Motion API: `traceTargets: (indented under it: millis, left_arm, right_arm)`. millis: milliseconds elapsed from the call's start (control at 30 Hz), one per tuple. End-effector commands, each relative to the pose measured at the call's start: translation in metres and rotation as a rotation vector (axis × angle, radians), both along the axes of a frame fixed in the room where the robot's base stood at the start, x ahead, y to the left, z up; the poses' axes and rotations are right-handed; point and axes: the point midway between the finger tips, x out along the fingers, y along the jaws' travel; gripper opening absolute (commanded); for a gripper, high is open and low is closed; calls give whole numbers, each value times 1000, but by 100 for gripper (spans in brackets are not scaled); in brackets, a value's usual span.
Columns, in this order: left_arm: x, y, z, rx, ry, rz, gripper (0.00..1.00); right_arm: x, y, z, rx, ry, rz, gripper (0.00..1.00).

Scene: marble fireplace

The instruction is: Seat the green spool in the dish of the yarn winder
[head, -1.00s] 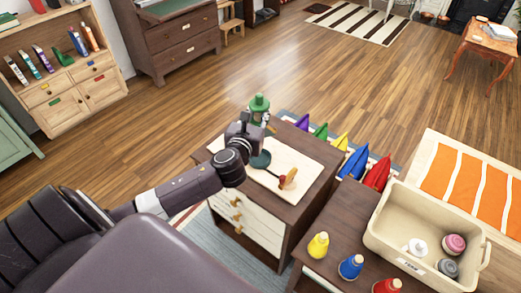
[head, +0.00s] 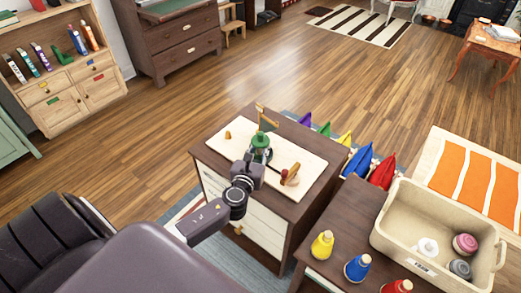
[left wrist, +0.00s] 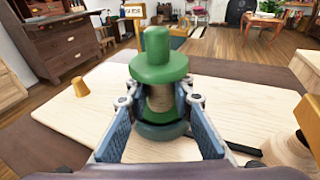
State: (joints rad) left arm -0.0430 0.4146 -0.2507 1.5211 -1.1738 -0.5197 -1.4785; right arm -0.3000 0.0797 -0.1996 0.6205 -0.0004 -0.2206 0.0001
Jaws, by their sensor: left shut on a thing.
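The green spool (head: 260,141), wound with tan yarn, is upright between the fingers of my left gripper (left wrist: 159,108), which is shut on it. The spool also shows in the left wrist view (left wrist: 158,72). The dark green dish (left wrist: 160,131) of the yarn winder is directly below the spool. Whether the spool's base touches the dish is hard to tell, as the fingers hide part of it. The winder's pale board (head: 305,158) lies on a brown cabinet. My right gripper is not in view.
A wooden guide post (head: 262,115) stands just behind the spool. A small wooden cone (left wrist: 80,87) is on the board's left, and a round wooden part with a red piece (head: 290,175) on its right. A cream bin (head: 382,228) and yellow, blue and red spools stand at the right.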

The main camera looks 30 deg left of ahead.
Motion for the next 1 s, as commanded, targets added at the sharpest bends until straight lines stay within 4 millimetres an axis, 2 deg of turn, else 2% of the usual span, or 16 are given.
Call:
traceTargets:
  millis: [367,400,567,933,1000]
  left_arm:
    - [0,0,-4,1,-2,0,0]
    - [0,0,-5,0,-1,0,22]
    - [0,0,-4,0,-1,0,39]
    - [0,0,2,0,-1,0,39]
    - [-9,-3,1,0,0,-1,39]
  right_arm:
    - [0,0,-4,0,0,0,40]
    - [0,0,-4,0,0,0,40]
    - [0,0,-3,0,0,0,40]
    - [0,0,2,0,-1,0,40]
    - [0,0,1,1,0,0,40]
